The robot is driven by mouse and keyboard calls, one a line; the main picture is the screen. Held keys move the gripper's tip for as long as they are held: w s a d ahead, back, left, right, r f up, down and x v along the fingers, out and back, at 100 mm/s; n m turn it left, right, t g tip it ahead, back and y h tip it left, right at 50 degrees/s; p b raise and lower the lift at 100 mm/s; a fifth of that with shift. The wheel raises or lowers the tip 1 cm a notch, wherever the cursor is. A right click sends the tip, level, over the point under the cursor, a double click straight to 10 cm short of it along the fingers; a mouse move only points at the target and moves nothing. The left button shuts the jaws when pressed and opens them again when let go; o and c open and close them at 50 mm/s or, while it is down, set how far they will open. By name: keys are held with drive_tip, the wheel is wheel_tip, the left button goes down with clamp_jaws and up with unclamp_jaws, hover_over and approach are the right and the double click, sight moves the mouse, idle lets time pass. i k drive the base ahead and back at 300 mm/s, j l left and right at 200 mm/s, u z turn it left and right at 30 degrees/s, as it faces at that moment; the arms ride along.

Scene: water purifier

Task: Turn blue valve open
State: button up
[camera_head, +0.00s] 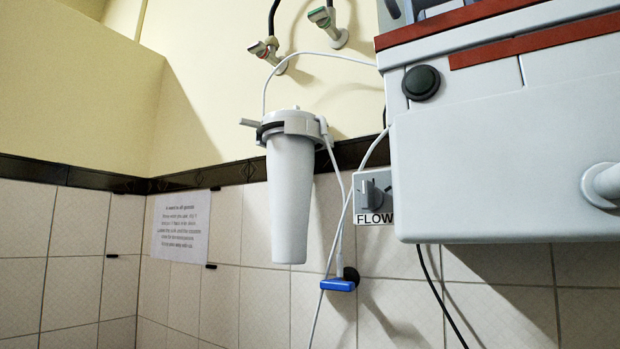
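The blue valve (338,285) is a small blue handle low on the tiled wall, near the middle of the view. It lies roughly level and joins a dark round fitting (351,275) at the wall. A thin white tube rises from the valve towards the white filter canister (290,195) above and to its left. My gripper is not in view, so its opening and its distance from the valve are not shown.
A large grey-white machine (500,160) with red strips juts out at the right. A knob box labelled FLOW (374,195) is on the wall above the valve. Thin tubes and a black cable hang nearby. A paper notice (181,228) is at left.

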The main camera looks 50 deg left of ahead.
sight(336, 284)
drive_tip(key=u, duration=0.85)
